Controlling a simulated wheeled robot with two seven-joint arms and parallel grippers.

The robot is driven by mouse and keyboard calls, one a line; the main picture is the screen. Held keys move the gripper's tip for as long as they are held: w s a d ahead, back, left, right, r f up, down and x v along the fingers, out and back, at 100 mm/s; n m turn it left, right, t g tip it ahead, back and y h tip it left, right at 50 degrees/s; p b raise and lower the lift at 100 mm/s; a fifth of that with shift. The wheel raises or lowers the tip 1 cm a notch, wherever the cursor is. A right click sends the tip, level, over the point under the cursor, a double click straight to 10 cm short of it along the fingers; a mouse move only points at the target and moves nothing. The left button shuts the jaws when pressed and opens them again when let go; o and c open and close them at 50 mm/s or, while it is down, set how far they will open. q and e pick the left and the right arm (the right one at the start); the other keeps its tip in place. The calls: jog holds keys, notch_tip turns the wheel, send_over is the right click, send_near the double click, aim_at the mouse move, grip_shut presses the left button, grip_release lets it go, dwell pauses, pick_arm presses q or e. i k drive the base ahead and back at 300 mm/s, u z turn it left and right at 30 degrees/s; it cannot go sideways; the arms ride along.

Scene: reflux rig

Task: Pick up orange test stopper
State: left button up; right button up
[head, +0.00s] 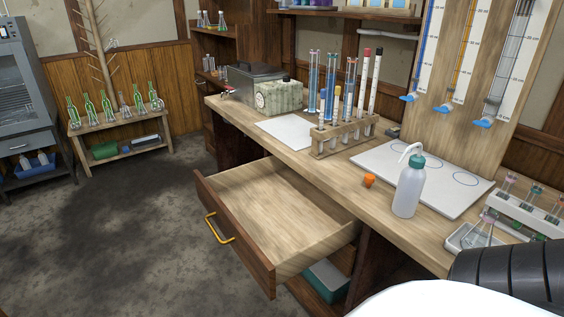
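A small orange stopper (369,180) lies on the wooden bench top near its front edge. It is just left of a wash bottle (408,188) with a teal cap and in front of a white board with circles. Neither of my grippers shows in the head view. A dark ribbed part and a white surface of my own body fill the lower right corner.
An open, empty drawer (270,208) juts out below the bench (320,166). A wooden test tube rack (343,136) with several tubes stands behind the stopper. A white tray (473,238) with glassware lies to the right. Bare bench lies left of the stopper.

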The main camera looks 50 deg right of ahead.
aim_at(369, 179)
jog(key=u, duration=0.2)
jog(key=i, duration=1.65)
jog(key=z, duration=2.7)
